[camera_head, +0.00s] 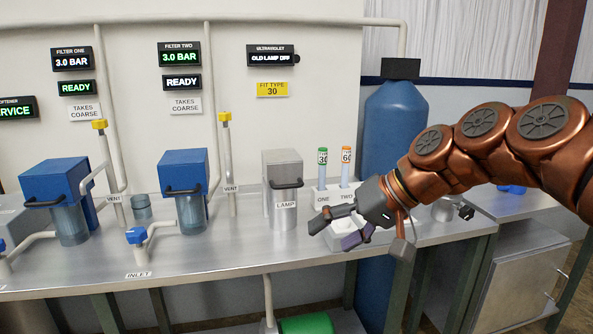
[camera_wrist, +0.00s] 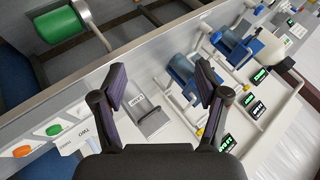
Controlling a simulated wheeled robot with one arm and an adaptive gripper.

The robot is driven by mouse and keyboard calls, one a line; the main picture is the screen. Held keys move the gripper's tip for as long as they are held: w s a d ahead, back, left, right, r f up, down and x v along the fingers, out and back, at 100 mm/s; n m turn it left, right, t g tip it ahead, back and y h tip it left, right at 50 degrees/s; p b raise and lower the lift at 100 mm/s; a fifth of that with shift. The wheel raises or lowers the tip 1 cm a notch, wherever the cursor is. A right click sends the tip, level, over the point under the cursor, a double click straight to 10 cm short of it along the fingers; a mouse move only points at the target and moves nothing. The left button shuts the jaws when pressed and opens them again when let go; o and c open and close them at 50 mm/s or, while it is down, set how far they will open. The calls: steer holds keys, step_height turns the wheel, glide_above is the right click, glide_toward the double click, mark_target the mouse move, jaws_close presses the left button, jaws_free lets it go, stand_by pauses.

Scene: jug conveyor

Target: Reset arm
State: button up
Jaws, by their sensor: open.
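My gripper (camera_head: 334,228) is on my copper-coloured arm, reaching in from the right above the metal bench (camera_head: 110,262). In the wrist view my gripper (camera_wrist: 160,85) has its two dark fingers spread wide with nothing between them in its hold. The grey lamp housing (camera_head: 283,178), with a black handle and a LAMP label, stands just left of my gripper in the head view. It also shows beyond and between the fingers in the wrist view (camera_wrist: 150,124). A white holder (camera_head: 323,197) marked ONE and TWO, partly hidden by my gripper, bears a green-capped tube (camera_head: 322,160) and an orange-capped tube (camera_head: 346,162).
Two blue-topped filter housings (camera_head: 60,180) (camera_head: 184,172) and a blue inlet valve (camera_head: 136,235) stand on the bench to the left. A tall blue tank (camera_head: 393,125) stands behind my arm. A green cylinder (camera_head: 306,324) lies below the bench. Pipes run up the back wall.

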steer(key=s+d+f+g+h+p, duration=0.1)
steer(key=s+d+p, duration=0.3)
steer(key=s, duration=0.5)
steer(key=s+d+f+m+g+h+p, duration=0.1)
steer(key=s+d+f+g+h+p, duration=0.1)
steer(key=s, duration=0.7)
steer(key=s+d+f+m+g+h+p, duration=0.1)
steer(key=s+d+f+h+p, duration=0.4)
steer(key=s, duration=0.5)
steer(key=shift+d+g+p, duration=0.3)
steer(key=shift+g+p, duration=0.2)
steer(key=shift+p, duration=0.4)
